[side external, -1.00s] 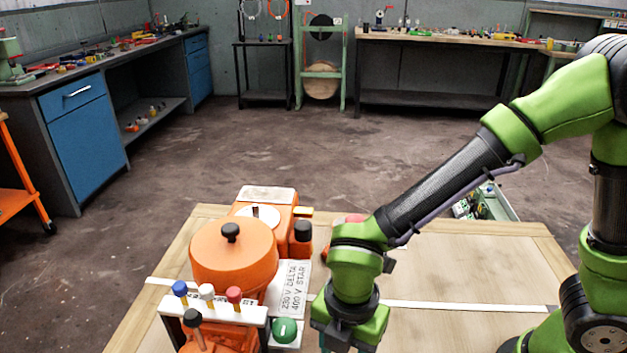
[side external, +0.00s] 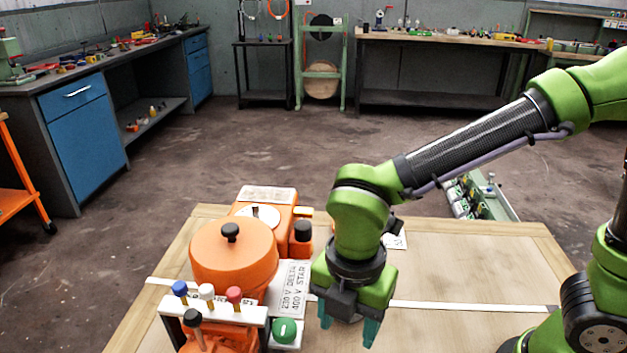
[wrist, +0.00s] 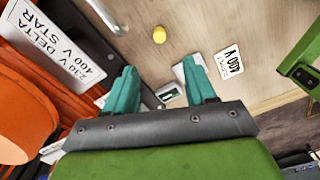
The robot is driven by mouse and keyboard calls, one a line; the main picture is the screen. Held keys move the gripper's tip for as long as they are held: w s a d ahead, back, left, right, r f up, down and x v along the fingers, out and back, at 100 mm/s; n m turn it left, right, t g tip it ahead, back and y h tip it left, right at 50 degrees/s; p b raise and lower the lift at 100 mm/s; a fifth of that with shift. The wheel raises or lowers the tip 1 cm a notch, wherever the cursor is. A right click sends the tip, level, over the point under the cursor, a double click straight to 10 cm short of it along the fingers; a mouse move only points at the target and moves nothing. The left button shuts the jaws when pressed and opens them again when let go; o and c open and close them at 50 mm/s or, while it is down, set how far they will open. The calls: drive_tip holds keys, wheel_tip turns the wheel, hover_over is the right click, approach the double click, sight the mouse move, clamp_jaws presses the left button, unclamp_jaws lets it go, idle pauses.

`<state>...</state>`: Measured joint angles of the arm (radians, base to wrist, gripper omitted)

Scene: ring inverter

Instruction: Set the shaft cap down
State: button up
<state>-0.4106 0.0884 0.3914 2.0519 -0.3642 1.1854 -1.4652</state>
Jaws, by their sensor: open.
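My gripper (side external: 348,324) is open, its teal fingers pointing down over the table to the right of the orange machine. In the wrist view the fingers (wrist: 160,78) stand apart with no object clearly held between them. I cannot tell for certain which part is the shaft cap. A round orange cover (side external: 234,259) with a black knob (side external: 230,231) sits on the orange machine. A black-topped orange post (side external: 302,240) stands beside it. A small yellow round piece (wrist: 159,34) lies on the table beyond the fingers.
A white plate (side external: 293,288) reads 230 V DELTA, 400 V STAR. Blue, white and red-topped posts (side external: 207,291) and a green knob (side external: 285,330) are near the front. A 400 V card (wrist: 229,65) lies on the table. The table's right side (side external: 470,270) is clear.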

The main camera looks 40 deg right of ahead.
wheel_tip(320, 180, up, 8)
drive_tip(key=d+n+y, duration=0.7)
drive_tip(key=d+n, duration=0.1)
drive_tip(key=n, duration=0.8)
drive_tip(key=d+n+y, duration=0.6)
drive_tip(key=d+n, duration=0.2)
drive_tip(key=n, duration=0.8)
drive_tip(key=shift+y, duration=0.3)
wheel_tip(320, 180, down, 16)
drive_tip(key=shift+a+f, duration=0.1)
drive_tip(key=shift+f, duration=0.1)
drive_tip(key=shift+a+f, duration=0.1)
drive_tip(key=shift+f, duration=0.25)
drive_tip(key=x, duration=1.1)
drive_tip(key=shift+r+x, duration=0.15)
drive_tip(key=shift+x, duration=1.25)
drive_tip(key=shift+r+x, duration=0.15)
drive_tip(key=shift+x, duration=1.3)
drive_tip(key=shift+a, duration=0.1)
clamp_jaws()
